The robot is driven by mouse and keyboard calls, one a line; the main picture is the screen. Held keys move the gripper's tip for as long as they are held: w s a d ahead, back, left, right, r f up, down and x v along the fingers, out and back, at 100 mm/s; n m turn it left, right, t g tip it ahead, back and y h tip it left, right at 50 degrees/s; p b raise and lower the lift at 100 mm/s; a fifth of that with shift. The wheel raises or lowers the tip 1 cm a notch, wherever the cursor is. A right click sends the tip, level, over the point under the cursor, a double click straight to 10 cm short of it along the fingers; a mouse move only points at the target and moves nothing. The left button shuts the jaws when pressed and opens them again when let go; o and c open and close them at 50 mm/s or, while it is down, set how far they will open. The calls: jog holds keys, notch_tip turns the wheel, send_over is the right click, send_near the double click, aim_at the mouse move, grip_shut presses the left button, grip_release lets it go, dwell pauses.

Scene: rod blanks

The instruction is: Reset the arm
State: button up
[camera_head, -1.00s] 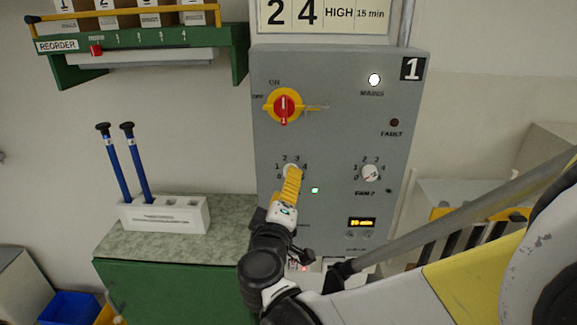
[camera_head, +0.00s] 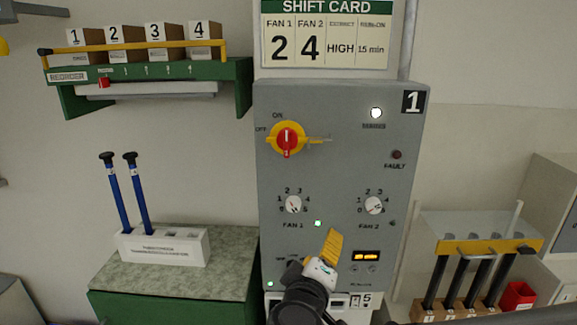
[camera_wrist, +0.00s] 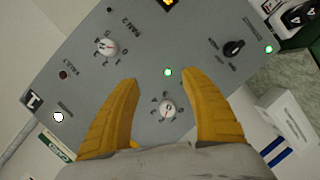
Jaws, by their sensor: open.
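My gripper (camera_head: 333,245) is in front of the lower part of the grey control panel (camera_head: 340,100), below the FAN 1 knob (camera_head: 293,204). In the wrist view its two yellow fingers (camera_wrist: 160,95) are spread apart with nothing between them that they touch. The FAN 1 knob (camera_wrist: 168,110) shows beyond the gap between the fingers, apart from them. The FAN 2 knob (camera_head: 374,205) is to the right on the panel. The red and yellow main switch (camera_head: 287,140) is above. My arm hides part of the panel's lower edge.
A shift card (camera_head: 325,35) hangs above the panel. Blue-handled rods stand in a white holder (camera_head: 165,246) on the left bench. A shelf of numbered boxes (camera_head: 145,70) is at upper left. A rack with black rods (camera_head: 470,247) and a red bin (camera_head: 516,296) are at right.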

jog(key=s+d+f+m+g+b, duration=0.1)
jog(key=s+d+f+m+g, duration=0.15)
jog(key=d, duration=0.25)
jog(key=s+d+f+m+g, duration=0.1)
jog(key=s+d+f+g, duration=0.15)
jog(key=d, duration=0.25)
jog(key=s+d+f+m+g+y+b, duration=0.2)
jog(key=s+f+m+y, duration=0.2)
jog(key=s, duration=0.7)
jog(key=shift+d+f+m+g, duration=0.15)
jog(key=shift+f+m+g, duration=0.15)
jog(key=shift+f+m, duration=0.2)
